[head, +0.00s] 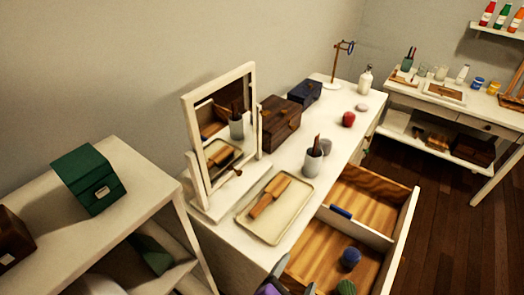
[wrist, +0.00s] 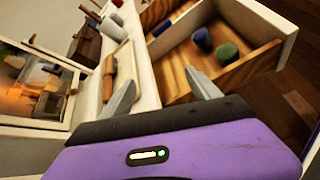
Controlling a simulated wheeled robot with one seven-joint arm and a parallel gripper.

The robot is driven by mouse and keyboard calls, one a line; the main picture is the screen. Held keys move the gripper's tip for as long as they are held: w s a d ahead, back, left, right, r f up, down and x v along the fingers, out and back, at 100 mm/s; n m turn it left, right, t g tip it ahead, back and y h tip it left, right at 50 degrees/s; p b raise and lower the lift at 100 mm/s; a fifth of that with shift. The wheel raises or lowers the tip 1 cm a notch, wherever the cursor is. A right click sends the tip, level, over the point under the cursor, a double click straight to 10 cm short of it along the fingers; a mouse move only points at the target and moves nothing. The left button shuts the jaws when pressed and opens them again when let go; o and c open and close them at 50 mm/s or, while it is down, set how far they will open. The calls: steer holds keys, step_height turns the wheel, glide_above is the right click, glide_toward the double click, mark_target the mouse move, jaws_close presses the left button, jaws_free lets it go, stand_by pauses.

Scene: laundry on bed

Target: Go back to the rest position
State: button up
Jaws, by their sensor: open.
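My gripper is purple with two grey fingers (wrist: 162,95), spread apart with nothing between them in the wrist view. The drawer has a divider; a blue item (head: 341,212) lies in the far compartment, and a dark blue round item (head: 350,258) and a green one (head: 346,287) lie in the near compartment.
On the dresser are a tray (head: 245,227) with a wooden brush (head: 269,196), a framed mirror (head: 190,115), a cup (head: 313,163), a brown box (head: 280,122) and a red apple-like item (head: 348,119). A shelf with a green box (head: 88,180) stands left. Wooden floor (head: 428,190) is clear at right.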

steer(key=a+f+m+t+y+b, duration=0.1)
steer(key=a+f+m+y, duration=0.1)
steer(key=a+m+y, duration=0.3)
steer(key=s+d+m+t+y+b, duration=0.2)
steer(key=s+m+y+b, duration=0.1)
steer(key=s+m+y, duration=0.3)
steer(key=s+d+r+m+t+h+b, duration=0.1)
steer(key=s+d+m+h+b, duration=0.4)
steer(key=s+d+m, duration=0.8)
steer(key=s+d+r+b, duration=0.1)
steer(key=s+d, duration=0.1)
steer(key=s, duration=0.3)
steer(key=shift+d+m, duration=0.15)
steer(key=shift+m, duration=0.15)
